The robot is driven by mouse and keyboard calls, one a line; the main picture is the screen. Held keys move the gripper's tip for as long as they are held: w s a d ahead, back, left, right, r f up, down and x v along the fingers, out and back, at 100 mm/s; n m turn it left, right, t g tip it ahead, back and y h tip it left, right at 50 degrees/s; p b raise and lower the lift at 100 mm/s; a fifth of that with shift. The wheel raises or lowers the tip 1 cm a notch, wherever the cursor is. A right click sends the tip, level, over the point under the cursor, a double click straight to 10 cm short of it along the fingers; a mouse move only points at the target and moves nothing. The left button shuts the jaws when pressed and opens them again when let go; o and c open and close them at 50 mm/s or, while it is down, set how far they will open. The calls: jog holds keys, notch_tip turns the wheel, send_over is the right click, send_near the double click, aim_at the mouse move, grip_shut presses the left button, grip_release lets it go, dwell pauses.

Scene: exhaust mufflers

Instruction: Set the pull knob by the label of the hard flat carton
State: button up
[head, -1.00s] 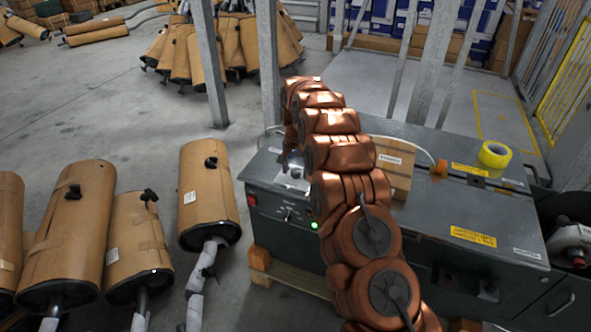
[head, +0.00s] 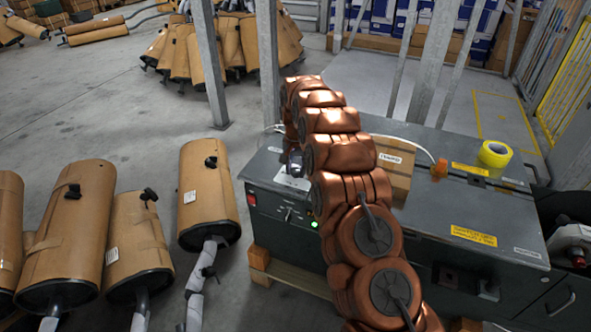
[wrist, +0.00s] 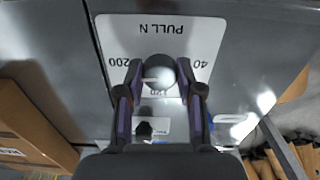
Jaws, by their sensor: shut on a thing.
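The pull knob (wrist: 158,79) is a round grey knob on a white plate (wrist: 185,30) printed "PULL N", with 200 on its left and 40 on its right, upside down in the wrist view. My gripper (wrist: 160,73) is shut on the knob, one dark finger on each side. The knob's exact setting cannot be told. The carton's edge also shows in the wrist view (wrist: 35,115).
The dark machine (head: 430,230) carries a yellow tape roll (head: 494,154) and an orange fitting (head: 439,168). A steel post (head: 268,65) rises behind it. Wrapped mufflers (head: 207,190) stand at the left. Open floor lies behind them.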

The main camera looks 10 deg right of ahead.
aim_at(296, 170)
jog(key=n+b, duration=0.1)
jog(key=n, duration=0.2)
jog(key=shift+n, duration=0.4)
jog(key=n, duration=0.4)
jog(key=shift+b, duration=0.35)
jog(key=o, duration=1.2)
jog(key=shift+c, duration=0.2)
jog(key=shift+r, duration=0.1)
notch_tip(296, 170, up, 12)
